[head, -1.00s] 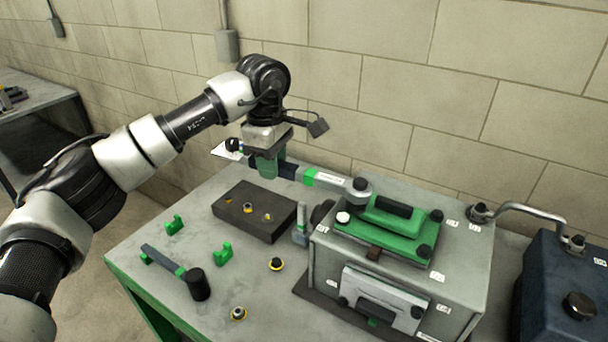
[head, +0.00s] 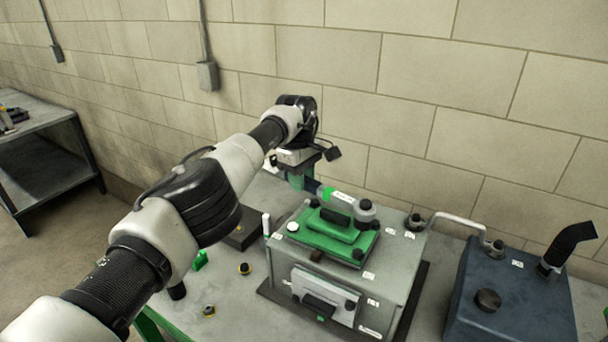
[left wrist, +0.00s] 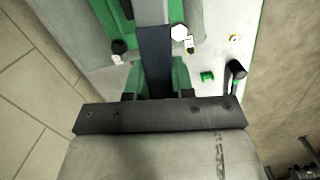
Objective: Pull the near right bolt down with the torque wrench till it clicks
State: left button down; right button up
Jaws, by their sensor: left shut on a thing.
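My left gripper (head: 297,182) is shut on the dark handle of the torque wrench (head: 343,197). The wrench has a green band, a white label and a grey-black head. It lies across the back of the green cover (head: 335,240) on the grey engine block. The wrench head is at the cover's back right corner and hides what is under it; I cannot tell if it is seated. The near right bolt (head: 358,254) is black and uncovered. In the left wrist view, the handle (left wrist: 155,55) runs between the jaws (left wrist: 158,82). My right gripper is out of view.
A pipe (head: 455,226) links the engine block (head: 393,268) to a blue tank (head: 515,295) at right. A white plate (head: 325,290) with a black handle is on the block's front. A dark tray (head: 243,232) and small parts lie left, partly behind my arm.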

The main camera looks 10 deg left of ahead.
pick_arm(q)
jog(key=shift+d, duration=0.1)
jog(key=shift+a+f+b, duration=0.2)
jog(key=shift+a+b, duration=0.05)
jog(key=shift+b, duration=0.05)
jog(key=shift+a+f, duration=0.1)
jog(key=shift+f, duration=0.05)
jog(key=shift+s+n+b, duration=0.25)
jog(key=shift+n+b, duration=0.05)
jog(key=shift+b, duration=0.1)
jog(key=s+a+f+n+b, duration=0.1)
jog(key=s+f+n+b, duration=0.5)
jog(key=s, duration=0.4)
jog(key=shift+s+f+n+t+b, duration=0.15)
jog(key=shift+s+n+t+b, duration=0.15)
jog(key=shift+n+b, duration=0.75)
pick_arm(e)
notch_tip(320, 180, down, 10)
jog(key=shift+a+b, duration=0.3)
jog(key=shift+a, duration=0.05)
